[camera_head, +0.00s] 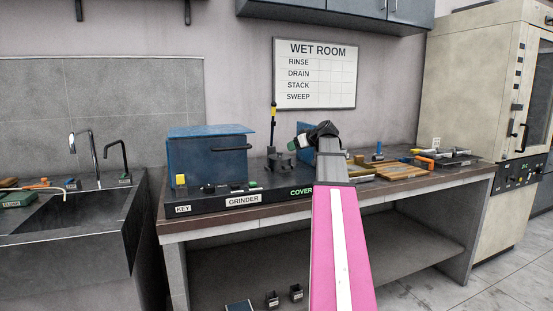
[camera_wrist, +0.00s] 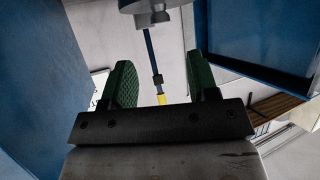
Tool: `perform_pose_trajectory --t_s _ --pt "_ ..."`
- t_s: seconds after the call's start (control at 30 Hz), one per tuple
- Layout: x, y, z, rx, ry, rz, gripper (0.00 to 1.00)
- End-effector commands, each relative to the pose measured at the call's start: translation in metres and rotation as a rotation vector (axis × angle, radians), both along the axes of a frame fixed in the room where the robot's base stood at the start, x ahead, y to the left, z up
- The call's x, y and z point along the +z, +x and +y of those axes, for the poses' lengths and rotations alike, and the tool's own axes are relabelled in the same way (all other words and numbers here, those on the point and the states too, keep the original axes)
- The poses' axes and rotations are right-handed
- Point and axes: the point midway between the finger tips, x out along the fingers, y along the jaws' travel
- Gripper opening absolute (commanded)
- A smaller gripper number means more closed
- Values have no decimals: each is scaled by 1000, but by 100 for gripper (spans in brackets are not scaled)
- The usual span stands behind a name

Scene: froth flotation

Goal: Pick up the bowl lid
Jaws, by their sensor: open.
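A dark grey rounded piece (camera_head: 281,159) stands on the bench behind the GRINDER label. It looks like the bowl lid on its bowl, but it is too small to be sure. At the top edge of the wrist view a grey round piece with a short knob (camera_wrist: 157,12) shows, cut off by the frame; it may be the same lid. My gripper (camera_head: 293,144) is just above and right of the dark grey piece. In the wrist view my gripper (camera_wrist: 158,80) has its green fingers wide apart, with nothing held between them. The grey piece lies beyond the fingertips.
A blue grinder box (camera_head: 207,160) stands close on the left. A blue panel (camera_head: 305,128) rises behind my gripper. A thin upright rod with a yellow band (camera_head: 273,110) stands by the grey piece. Wooden boards and tools (camera_head: 400,163) cover the right bench. A sink (camera_head: 75,218) is left.

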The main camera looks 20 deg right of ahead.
Motion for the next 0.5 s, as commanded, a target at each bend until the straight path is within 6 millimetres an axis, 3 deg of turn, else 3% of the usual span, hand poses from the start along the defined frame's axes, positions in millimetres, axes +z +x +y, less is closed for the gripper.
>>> perform_pose_trajectory --t_s 0.2,0.5 --pt "-14 29 12 1 1 2 54" --pt "-23 47 21 1 0 1 54"
